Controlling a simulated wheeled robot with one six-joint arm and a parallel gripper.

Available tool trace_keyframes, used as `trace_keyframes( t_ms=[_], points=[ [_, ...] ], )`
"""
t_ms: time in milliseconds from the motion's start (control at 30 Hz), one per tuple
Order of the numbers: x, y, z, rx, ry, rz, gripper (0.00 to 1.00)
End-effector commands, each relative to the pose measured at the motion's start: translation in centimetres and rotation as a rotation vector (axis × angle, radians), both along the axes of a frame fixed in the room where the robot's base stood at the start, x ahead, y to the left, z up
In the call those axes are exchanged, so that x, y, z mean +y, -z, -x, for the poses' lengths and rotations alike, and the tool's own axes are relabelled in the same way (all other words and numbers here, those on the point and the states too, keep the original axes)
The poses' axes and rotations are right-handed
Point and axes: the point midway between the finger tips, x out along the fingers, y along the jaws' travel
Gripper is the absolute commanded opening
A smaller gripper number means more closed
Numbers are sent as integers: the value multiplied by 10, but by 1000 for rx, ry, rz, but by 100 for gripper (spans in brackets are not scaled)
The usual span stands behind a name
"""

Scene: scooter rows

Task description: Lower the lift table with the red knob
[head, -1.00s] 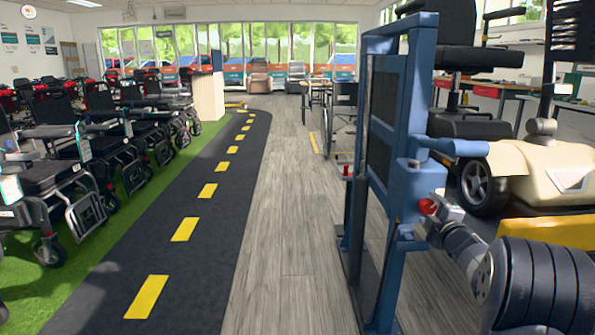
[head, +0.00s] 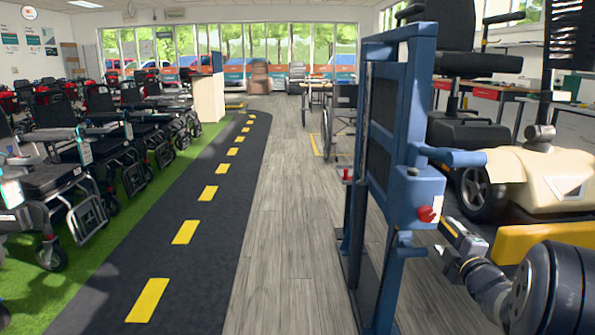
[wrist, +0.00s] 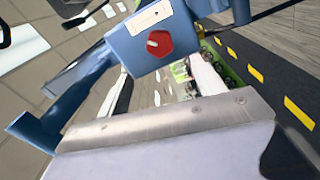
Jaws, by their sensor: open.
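The lift table has a tall blue frame (head: 405,130) and a yellow platform (head: 530,240) carrying a beige scooter (head: 535,175). The red knob (head: 428,214) is on the front of a blue box on the frame. In the wrist view the red knob (wrist: 159,44) is in full sight with a pale mark on its face, and nothing touches it. My gripper (head: 443,237) is open and empty, just right of and below the knob, apart from it. In the wrist view a grey metal part of my gripper (wrist: 165,125) fills the bottom.
A small red button (head: 346,173) is on a post left of the frame. A wheelchair (head: 343,120) stands behind it. The dark track (head: 190,255) and wooden floor (head: 280,240) are clear.

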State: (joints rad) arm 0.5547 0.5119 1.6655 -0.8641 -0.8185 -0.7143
Motion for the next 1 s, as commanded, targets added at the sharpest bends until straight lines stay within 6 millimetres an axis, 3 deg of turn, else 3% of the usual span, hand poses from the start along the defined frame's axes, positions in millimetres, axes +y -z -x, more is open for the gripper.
trace_keyframes(
  t_ms=[33,200,667,1000],
  points=[
    [-1,-2,10,2,3,-1,65],
    [2,3,-26,-1,-3,2,65],
    [4,2,-100,-1,-2,0,65],
    [3,-2,-101,10,0,-291,65]
  ],
)
